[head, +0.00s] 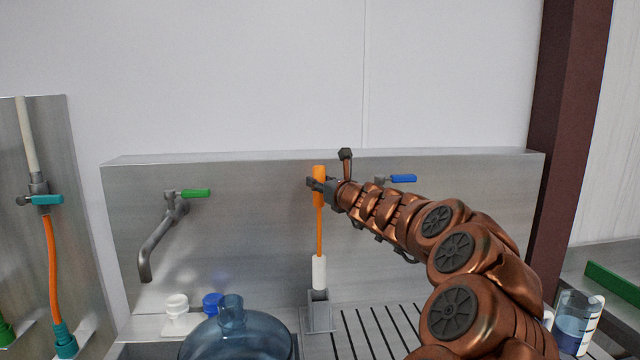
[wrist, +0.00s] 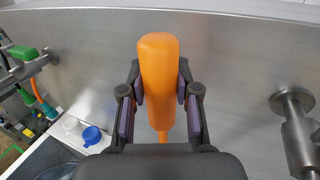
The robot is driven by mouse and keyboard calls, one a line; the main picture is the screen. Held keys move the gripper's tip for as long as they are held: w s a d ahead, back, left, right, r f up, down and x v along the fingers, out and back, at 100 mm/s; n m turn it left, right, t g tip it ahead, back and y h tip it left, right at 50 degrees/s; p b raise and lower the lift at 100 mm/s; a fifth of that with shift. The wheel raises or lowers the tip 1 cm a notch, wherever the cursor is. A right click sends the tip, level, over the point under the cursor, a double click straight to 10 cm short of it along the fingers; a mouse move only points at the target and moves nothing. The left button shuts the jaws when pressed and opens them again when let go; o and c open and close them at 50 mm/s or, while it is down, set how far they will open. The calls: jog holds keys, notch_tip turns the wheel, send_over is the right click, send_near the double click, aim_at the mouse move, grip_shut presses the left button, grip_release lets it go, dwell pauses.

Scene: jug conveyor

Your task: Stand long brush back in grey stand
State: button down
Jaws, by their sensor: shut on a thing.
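The long brush (head: 319,240) has an orange handle and shaft and a white head, and it hangs upright. My gripper (head: 319,185) is shut on its thick orange handle. In the wrist view the handle (wrist: 158,75) sits between the two fingers of my gripper (wrist: 160,95). The grey stand (head: 320,312) is a narrow square holder beside the slatted drainboard. The white head is directly above the stand, with its lower end at or just inside the stand's top opening; I cannot tell how deep.
A blue jug (head: 235,335) stands left of the stand, near white (head: 176,305) and blue (head: 213,303) caps. A green-handled tap (head: 165,235) is at the left. A blue-handled tap (head: 400,179) is behind my arm. A measuring jug (head: 577,322) stands at far right.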

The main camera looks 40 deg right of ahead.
notch_tip(320, 180, down, 9)
jog(key=b, duration=0.7)
dwell(0.5)
jog(key=shift+f, duration=0.1)
jog(key=c, duration=0.8)
grip_release()
jog(key=shift+o, duration=0.2)
jog(key=shift+s, duration=0.1)
jog(key=v, duration=1.2)
